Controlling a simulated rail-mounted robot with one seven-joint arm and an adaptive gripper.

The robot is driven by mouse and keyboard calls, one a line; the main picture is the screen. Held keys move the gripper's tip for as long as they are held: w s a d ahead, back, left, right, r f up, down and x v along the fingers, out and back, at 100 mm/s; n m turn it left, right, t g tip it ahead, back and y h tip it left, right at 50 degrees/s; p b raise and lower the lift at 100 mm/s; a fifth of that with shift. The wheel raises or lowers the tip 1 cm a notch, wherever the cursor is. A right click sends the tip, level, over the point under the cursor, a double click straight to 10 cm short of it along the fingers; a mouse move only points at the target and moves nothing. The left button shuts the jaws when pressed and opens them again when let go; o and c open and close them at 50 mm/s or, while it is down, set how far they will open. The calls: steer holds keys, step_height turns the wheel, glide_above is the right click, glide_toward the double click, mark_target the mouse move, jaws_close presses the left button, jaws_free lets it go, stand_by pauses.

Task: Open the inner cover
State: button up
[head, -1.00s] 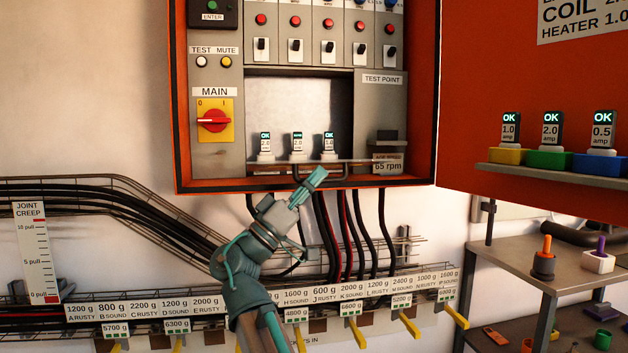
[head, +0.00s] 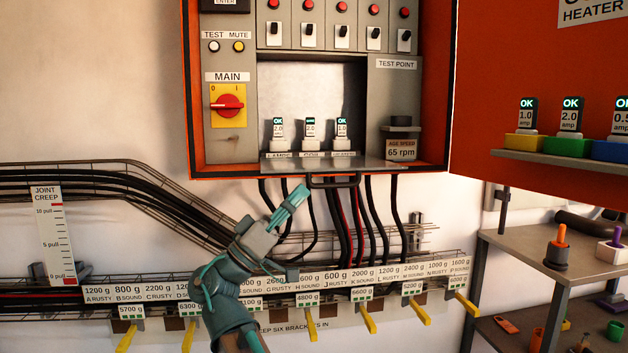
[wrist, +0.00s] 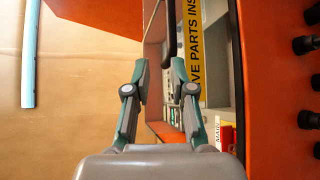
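The inner cover (head: 290,164) is a grey flap at the bottom of the cabinet recess. It is folded down and outward, seen nearly edge-on in the head view. Its dark bar handle (head: 335,182) is at the front edge, just below the cabinet's lower rim. Several fuses with small displays are exposed behind it. My gripper (head: 297,193) is below and left of the handle, apart from it in the head view. In the wrist view my gripper (wrist: 159,66) has its fingers apart with nothing held. A yellow warning strip (wrist: 193,45) and a dark bar show beyond the right finger.
The orange cabinet door (head: 505,100) stands open at right, with a fuse shelf on it. The red main switch (head: 228,106) is left of the recess. Cables hang below. A labelled bracket rail (head: 300,281) runs beneath my arm, and a shelf rack (head: 510,240) stands at right.

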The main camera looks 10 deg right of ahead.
steer(key=shift+v, duration=1.55)
